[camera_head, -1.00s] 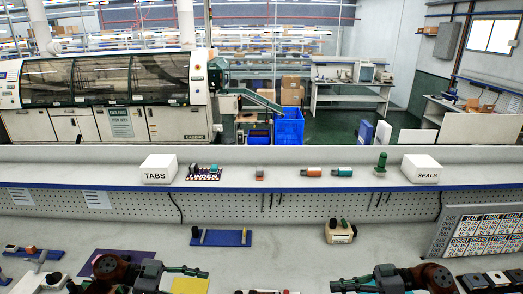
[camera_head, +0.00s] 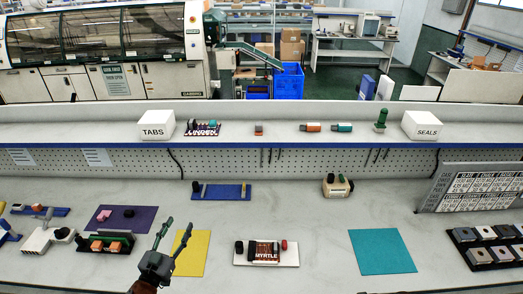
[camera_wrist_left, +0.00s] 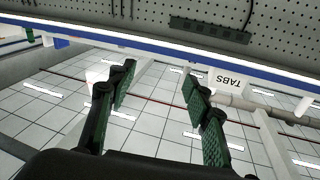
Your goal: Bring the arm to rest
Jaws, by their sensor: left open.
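My left gripper (camera_head: 174,240) is in the head view at the lower left of centre, above the bench between the purple mat and the yellow mat. Its two dark green fingers are spread apart and point up and away, with nothing between them. My right gripper is not in the head view.
The bench holds a purple mat (camera_head: 140,214), yellow mat (camera_head: 193,255), teal mat (camera_head: 381,252), MYRTLE board (camera_head: 266,253), blue strip (camera_head: 221,193) and cream block (camera_head: 337,188). TABS (camera_head: 155,125) and SEALS (camera_head: 423,125) boxes stand on the shelf.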

